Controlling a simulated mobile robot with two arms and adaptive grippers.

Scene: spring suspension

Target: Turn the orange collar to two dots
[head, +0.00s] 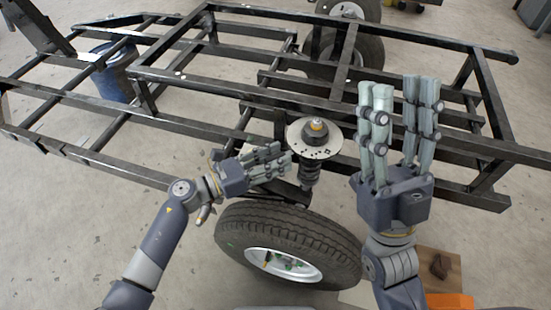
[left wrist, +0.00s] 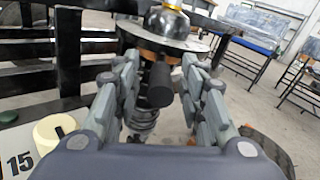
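The spring suspension unit stands upright beside the frame, with a round metal plate (head: 301,133) on top that bears small dark marks. In the left wrist view, an orange-brown collar (left wrist: 147,54) shows under the plate, with a black cylindrical knob (left wrist: 161,76) sticking out toward the camera. In the head view the collar is hidden under the plate. My left gripper (head: 288,161) is at the left side of the unit, its fingers spread on both sides of the knob, apparently not closed on it. My right gripper (head: 398,92) is open and empty, fingers pointing up, right of the unit.
A black tubular frame (head: 230,118) runs behind and around the unit. A tyred wheel (head: 290,222) lies just below my left gripper. A blue drum (head: 113,75) stands back left. A wooden board (head: 440,262) and orange item (head: 449,301) are low right. Floor at left is clear.

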